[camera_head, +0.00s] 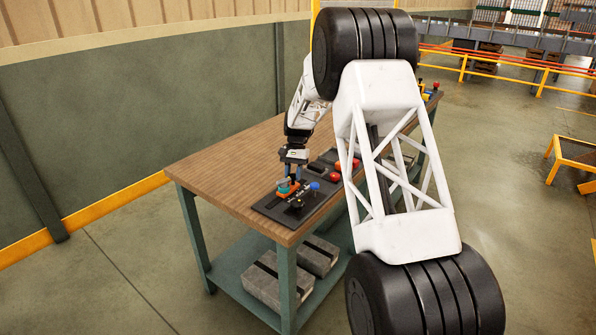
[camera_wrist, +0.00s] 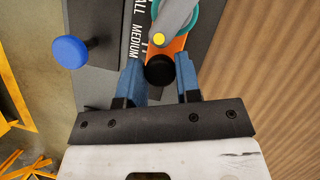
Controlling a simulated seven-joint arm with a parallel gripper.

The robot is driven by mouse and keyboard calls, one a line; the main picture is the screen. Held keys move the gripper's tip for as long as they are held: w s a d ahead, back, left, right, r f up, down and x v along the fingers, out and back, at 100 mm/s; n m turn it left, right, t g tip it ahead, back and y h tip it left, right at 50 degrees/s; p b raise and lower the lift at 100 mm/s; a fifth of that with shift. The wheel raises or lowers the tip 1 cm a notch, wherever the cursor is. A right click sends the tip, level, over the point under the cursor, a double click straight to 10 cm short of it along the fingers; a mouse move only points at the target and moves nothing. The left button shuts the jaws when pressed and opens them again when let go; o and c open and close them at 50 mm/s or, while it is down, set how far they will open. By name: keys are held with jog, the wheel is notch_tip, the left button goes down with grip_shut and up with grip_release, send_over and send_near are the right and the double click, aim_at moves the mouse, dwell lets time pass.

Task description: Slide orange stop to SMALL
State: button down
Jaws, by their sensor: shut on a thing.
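The orange stop (camera_wrist: 180,43) shows in the wrist view with a black round knob (camera_wrist: 159,70) at its near end. My gripper (camera_wrist: 158,66) has its blue fingers on either side of this knob, shut on it. A label strip (camera_wrist: 134,40) beside the stop reads "MEDIUM", with "ALL" of another word further up, cut off by the frame edge. The knob lies just below the end of "MEDIUM". In the head view, my gripper (camera_head: 291,174) points down over the orange stop (camera_head: 284,187) on a dark panel (camera_head: 268,207); the fingers partly hide the stop.
A teal round part (camera_wrist: 207,18) and a grey arm with a yellow dot (camera_wrist: 172,25) lie over the stop. A blue knob (camera_wrist: 69,52) stands to the left. Red buttons (camera_head: 336,176) sit further along the wooden bench (camera_head: 215,165). My arm hides part of the bench.

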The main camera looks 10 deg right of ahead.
aim_at(282, 180)
jog(key=shift+s+a, duration=2.15)
jog(key=shift+a, duration=0.05)
jog(key=c, duration=0.8)
grip_release()
jog(key=shift+c, duration=0.2)
jog(key=shift+r, duration=0.1)
jog(key=v, duration=0.7)
jog(key=shift+w+r, duration=0.15)
jog(key=shift+r, duration=0.15)
jog(key=shift+d, duration=0.1)
